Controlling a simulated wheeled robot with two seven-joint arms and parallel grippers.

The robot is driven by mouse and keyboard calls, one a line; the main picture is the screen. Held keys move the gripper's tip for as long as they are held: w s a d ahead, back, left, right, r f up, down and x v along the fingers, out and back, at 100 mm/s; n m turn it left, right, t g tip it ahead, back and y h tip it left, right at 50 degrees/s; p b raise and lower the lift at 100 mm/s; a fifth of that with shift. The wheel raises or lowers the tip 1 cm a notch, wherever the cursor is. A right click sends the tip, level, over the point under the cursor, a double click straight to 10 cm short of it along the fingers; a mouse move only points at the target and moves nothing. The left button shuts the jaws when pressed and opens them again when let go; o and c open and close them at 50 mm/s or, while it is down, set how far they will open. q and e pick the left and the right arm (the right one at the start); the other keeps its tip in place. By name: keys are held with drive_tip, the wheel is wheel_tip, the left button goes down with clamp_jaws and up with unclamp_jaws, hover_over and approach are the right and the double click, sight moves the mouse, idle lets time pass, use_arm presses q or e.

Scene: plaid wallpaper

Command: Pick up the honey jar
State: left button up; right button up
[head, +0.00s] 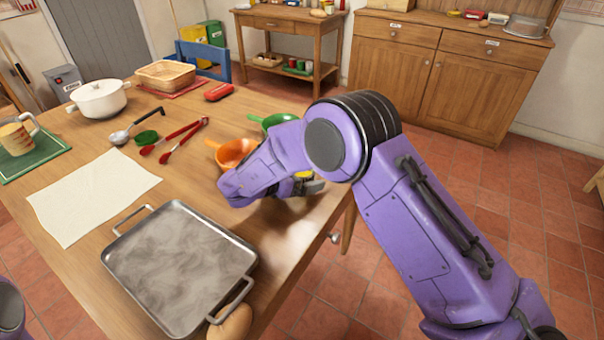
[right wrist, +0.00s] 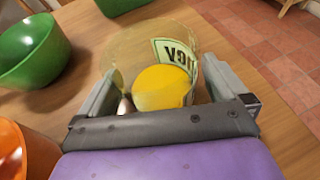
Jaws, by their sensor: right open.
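The honey jar (right wrist: 165,88) shows in the right wrist view as a clear, see-through jar with a round yellow area and a pale green lettered label. It sits between the two fingers of my right gripper (right wrist: 163,72), which are open on either side of it. I cannot tell whether either finger touches it. In the head view my right gripper (head: 305,187) is near the table's right edge, and my arm hides most of the jar; only a bit of yellow shows (head: 304,174). My left gripper is out of view.
An orange bowl (head: 233,152) and a green bowl (head: 271,121) stand close beside my right gripper on the table. A metal tray (head: 180,265), a bread roll (head: 232,322), red tongs (head: 183,141) and a ladle (head: 133,126) also lie on the table. Open floor is to the right.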

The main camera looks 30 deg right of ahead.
drive_tip(key=c, duration=1.2)
drive_tip(key=shift+r, duration=0.1)
